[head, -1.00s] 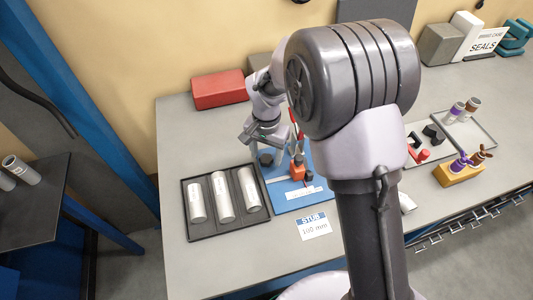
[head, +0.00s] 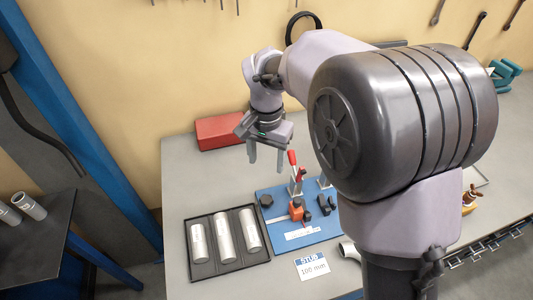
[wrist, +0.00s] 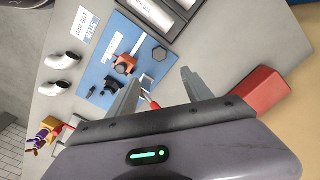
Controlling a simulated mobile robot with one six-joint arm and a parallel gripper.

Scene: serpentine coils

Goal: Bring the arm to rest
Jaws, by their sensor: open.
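My gripper (head: 266,157) hangs in the air above the back of the workbench, fingers pointing down, apart and with nothing between them. In the wrist view its two fingers (wrist: 161,92) also stand apart over the bench. Below and to its right in the head view lies the blue fixture board (head: 270,215) with a red-handled clamp (head: 294,170) and an orange block (head: 297,208). My raised arm covers much of the right side of the head view.
A black tray (head: 212,271) holds three silver cylinders (head: 223,235) at the bench's left. A red box (head: 219,132) stands behind. A side table (head: 40,235) stands left.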

